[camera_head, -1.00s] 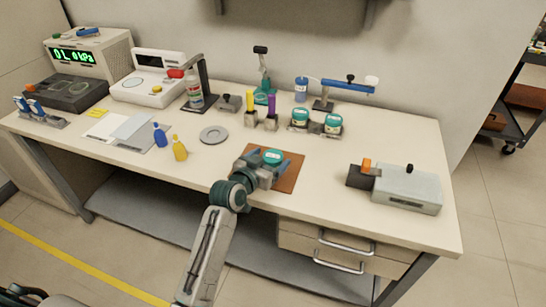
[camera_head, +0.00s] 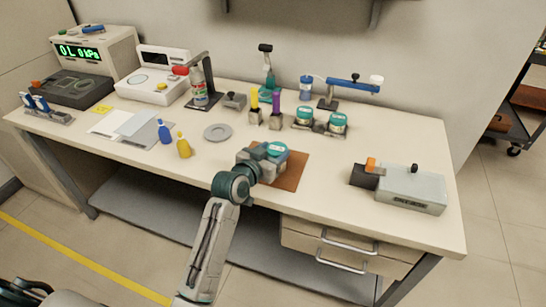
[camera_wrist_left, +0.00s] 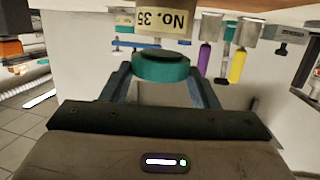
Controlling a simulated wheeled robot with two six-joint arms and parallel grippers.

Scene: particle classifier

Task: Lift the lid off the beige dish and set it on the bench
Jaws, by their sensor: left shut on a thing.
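The round teal lid (camera_head: 277,149) shows at my left gripper (camera_head: 274,157), over the brown mat. The wrist view is upside down. There the lid (camera_wrist_left: 160,66) sits between the two fingers of my left gripper (camera_wrist_left: 160,84), which is shut on it. The beige dish (camera_wrist_left: 160,27), labelled "No. 35", shows beyond the lid in that view, in line with it. In the head view the gripper mostly hides the dish. My right gripper is not in view.
The brown mat (camera_head: 291,178) lies under the gripper on the bench (camera_head: 330,180). A grey disc (camera_head: 217,132) lies left of it. A grey box device (camera_head: 412,189) stands right. Bench between mat and box is clear.

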